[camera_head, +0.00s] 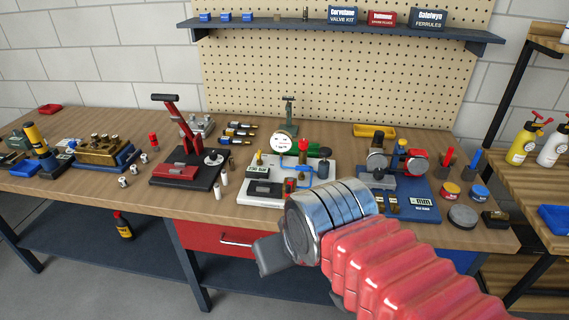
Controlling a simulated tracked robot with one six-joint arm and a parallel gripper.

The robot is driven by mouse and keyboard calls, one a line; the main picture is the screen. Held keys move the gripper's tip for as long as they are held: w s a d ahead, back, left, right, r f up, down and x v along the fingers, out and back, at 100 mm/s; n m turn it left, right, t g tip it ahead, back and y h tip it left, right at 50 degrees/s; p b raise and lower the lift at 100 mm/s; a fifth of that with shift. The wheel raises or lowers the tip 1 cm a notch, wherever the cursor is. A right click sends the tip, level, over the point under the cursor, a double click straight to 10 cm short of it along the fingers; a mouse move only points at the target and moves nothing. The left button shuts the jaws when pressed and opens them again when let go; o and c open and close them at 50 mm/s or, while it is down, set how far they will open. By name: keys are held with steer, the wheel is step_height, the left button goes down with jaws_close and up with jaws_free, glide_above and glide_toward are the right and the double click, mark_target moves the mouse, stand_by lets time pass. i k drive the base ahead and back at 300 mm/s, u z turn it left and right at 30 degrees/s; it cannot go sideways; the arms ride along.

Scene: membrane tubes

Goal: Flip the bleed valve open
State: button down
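A white test rig (248,197) stands on the bench at the middle, with a round white gauge (283,142), blue tubing and a green display. It carries a red knob (304,147), a dark round-topped part (325,154) and a small yellow-topped part (259,158). I cannot tell which small part is the bleed valve, or its position. My gripper (268,256) shows as a dark grey piece at the end of my red bellows arm, in front of the bench edge and below the rig. Its fingertips are not clear, and the arm hides part of the rig's front right.
A red-handled press (180,125) stands left of the rig. A blue-based measuring fixture (410,206) stands right, with tins and screwdrivers beyond it. A brass block (105,150) sits far left. A shelf (350,28) with boxes hangs behind. Little bare bench shows around the rig.

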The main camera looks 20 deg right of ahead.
mark_target(301, 168)
steer(key=u, duration=0.2)
steer(key=i, duration=0.85)
steer(key=z, duration=0.15)
